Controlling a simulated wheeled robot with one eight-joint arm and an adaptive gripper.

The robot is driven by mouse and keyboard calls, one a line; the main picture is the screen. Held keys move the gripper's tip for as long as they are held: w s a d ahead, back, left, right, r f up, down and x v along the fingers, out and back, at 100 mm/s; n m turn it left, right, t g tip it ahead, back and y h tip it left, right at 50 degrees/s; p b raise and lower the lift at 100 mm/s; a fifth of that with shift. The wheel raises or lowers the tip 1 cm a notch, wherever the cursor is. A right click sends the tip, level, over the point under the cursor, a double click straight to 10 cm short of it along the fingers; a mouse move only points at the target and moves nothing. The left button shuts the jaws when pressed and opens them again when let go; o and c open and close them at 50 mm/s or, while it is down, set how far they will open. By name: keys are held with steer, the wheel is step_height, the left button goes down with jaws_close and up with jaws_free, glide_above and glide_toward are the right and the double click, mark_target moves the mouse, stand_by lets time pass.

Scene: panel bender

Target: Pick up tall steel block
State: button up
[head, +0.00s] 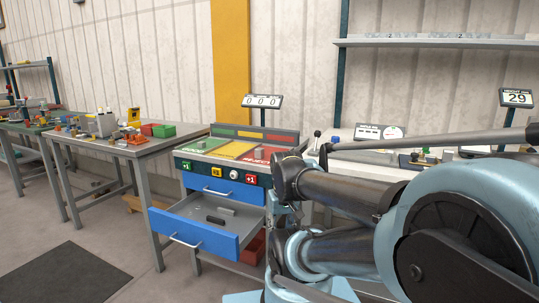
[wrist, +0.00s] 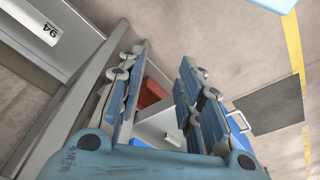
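I cannot make out a tall steel block with certainty in either view. In the head view, small grey and dark pieces (head: 214,219) lie in the open lower drawer (head: 182,230), too small to identify. My gripper (wrist: 165,58) shows in the wrist view with its two blue fingers apart and nothing between them. Past the fingers are a red bin (wrist: 151,93) and part of the blue-fronted drawer unit (wrist: 236,128). In the head view my arm fills the right side and hides much of the right bench.
The drawer unit carries a coloured sorting top (head: 235,150) and a counter sign (head: 262,101). A cluttered bench (head: 150,146) stands left, with green and red bins. A right bench (head: 350,150) holds small parts. A dark mat (head: 65,274) lies on open floor.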

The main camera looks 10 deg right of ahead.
steer(key=shift+w, duration=0.1)
steer(key=o, duration=0.4)
steer(key=shift+r, duration=0.1)
steer(key=shift+o, duration=0.4)
step_height(320, 180, up, 2)
steer(key=shift+w+d+r+m, duration=0.1)
steer(key=shift+r+m, duration=0.05)
steer(key=shift+m, duration=0.35)
step_height(320, 180, up, 26)
steer(key=f+m+y, duration=0.1)
steer(key=m+y, duration=0.3)
steer(key=m, duration=2.1)
glide_above(260, 149)
steer(key=s+d, duration=0.3)
steer(key=d, duration=0.2)
steer(key=shift+t+h, duration=0.3)
steer(key=x, duration=1.6)
steer(key=shift+a+r, duration=0.1)
steer(key=shift+a, duration=0.2)
